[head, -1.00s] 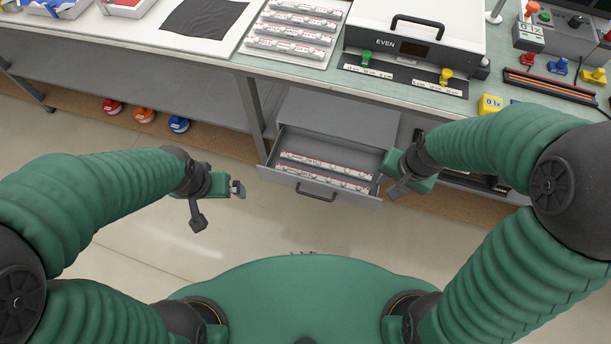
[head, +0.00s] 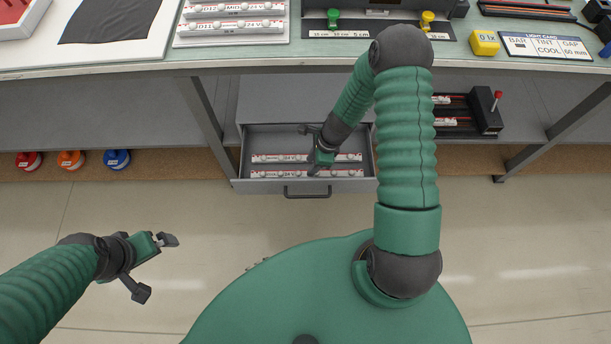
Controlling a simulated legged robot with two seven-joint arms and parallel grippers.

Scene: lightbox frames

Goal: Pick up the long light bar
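Two long light bars lie side by side in the open grey drawer (head: 243,150): a back bar (head: 270,158) and a front bar (head: 265,174), both white with red marks and pale bulbs. My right gripper (head: 309,150) is inside the drawer area, over the middle of the bars, with its fingers spread. It hides part of both bars; I cannot tell whether a finger touches one. My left gripper (head: 155,267) is open and empty above the floor, left of the drawer and nearer to me.
The bench (head: 330,57) runs above the drawer; on it are a tray with shorter bars (head: 232,26), a yellow block (head: 484,42) and a light card (head: 545,45). A black rack (head: 486,112) stands on the lower shelf to the right. Coloured spools (head: 70,159) sit at left.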

